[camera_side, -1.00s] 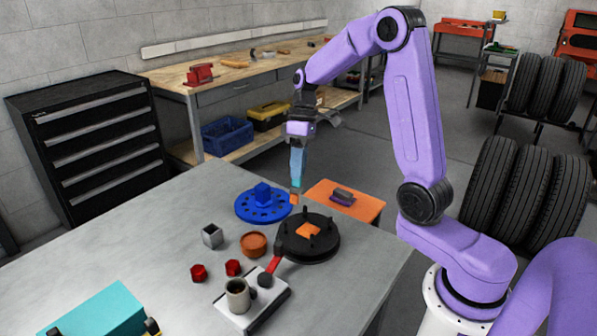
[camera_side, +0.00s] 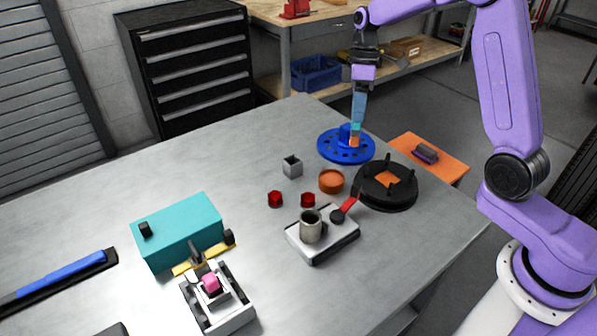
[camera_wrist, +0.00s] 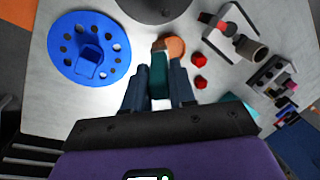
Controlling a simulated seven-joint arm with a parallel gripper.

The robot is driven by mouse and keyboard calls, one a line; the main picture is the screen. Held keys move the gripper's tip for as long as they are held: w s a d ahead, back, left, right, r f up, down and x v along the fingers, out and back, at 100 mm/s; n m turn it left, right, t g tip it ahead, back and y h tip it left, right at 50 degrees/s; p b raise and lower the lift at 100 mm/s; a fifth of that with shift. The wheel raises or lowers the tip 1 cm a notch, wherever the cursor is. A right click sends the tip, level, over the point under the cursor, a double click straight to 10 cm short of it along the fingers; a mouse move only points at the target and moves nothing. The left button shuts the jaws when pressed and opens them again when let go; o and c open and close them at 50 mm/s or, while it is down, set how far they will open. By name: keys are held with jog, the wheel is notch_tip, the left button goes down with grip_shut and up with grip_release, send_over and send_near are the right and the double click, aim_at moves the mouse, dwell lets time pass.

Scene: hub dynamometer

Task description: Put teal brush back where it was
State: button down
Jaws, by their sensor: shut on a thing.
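My gripper (camera_side: 357,116) points down above the far part of the grey table and is shut on the teal brush (camera_side: 356,127). The brush has a teal body and an orange lower end. In the wrist view the teal body (camera_wrist: 159,74) sits between my two fingers (camera_wrist: 158,88). In the side view the orange end overlaps the right side of the blue holed disc (camera_side: 329,145) beside its raised blue block; I cannot tell whether it touches. In the wrist view the disc (camera_wrist: 66,62) lies left of the brush, apart from it in the picture.
A black round fixture with pegs (camera_side: 372,195) is right of the disc. An orange dish (camera_side: 331,182), an open grey box (camera_side: 292,167) and two red pieces (camera_side: 275,199) stand nearer. A mug (camera_side: 310,228) stands on a pale block. An orange surface (camera_side: 450,168) lies beyond the table edge.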

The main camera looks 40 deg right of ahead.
jog(key=w+a+f+n+t+h, duration=0.2)
jog(key=w+a+n, duration=0.7)
jog(key=a, duration=0.4)
jog(key=shift+s+d+f, duration=0.1)
jog(key=shift+f, duration=3.85)
jog(key=shift+f, duration=0.15)
jog(key=c, duration=0.9)
grip_release()
